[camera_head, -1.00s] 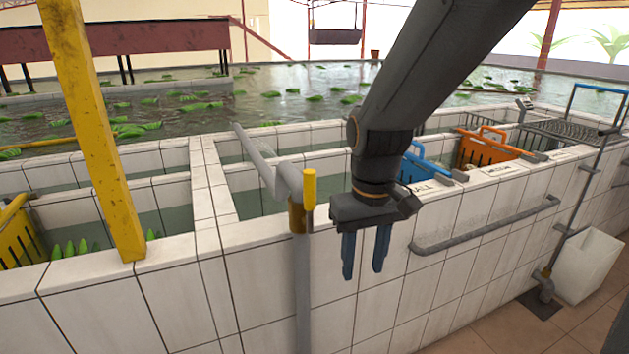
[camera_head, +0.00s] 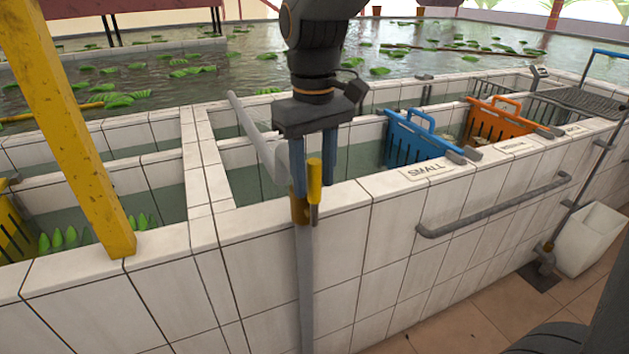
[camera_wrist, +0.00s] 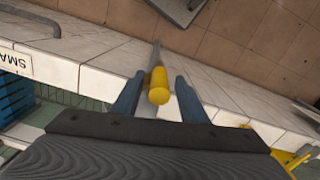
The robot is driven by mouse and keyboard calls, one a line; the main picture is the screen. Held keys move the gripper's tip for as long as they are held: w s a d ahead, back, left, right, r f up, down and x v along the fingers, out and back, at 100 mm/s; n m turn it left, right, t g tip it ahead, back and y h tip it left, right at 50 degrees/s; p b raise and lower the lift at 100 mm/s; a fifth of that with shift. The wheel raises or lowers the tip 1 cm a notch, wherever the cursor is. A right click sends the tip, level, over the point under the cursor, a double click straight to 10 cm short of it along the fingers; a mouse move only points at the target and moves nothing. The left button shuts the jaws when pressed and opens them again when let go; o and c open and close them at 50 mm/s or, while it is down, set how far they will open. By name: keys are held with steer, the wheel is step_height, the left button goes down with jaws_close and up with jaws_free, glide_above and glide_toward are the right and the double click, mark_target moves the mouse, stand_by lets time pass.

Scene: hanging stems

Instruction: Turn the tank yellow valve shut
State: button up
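The yellow valve handle (camera_head: 314,180) stands upright on a brass-coloured valve body (camera_head: 299,208) on the grey pipe (camera_head: 304,290) at the tank's front wall. My gripper (camera_head: 313,184) is above and at the handle, with its two blue fingers pointing down. In the wrist view the yellow handle (camera_wrist: 158,86) lies between the two spread fingers, with a gap on each side. My gripper (camera_wrist: 156,92) is open and holds nothing. In the head view the handle hides part of the fingers' lower ends.
A yellow post (camera_head: 75,130) rises at the left. A blue basket (camera_head: 410,140) and an orange basket (camera_head: 492,122) hang in the tank at the right. A grey rail (camera_head: 495,206) runs along the wall. A white bin (camera_head: 590,240) stands on the floor.

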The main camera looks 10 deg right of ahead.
steer(key=shift+f, duration=1.05)
jaws_close()
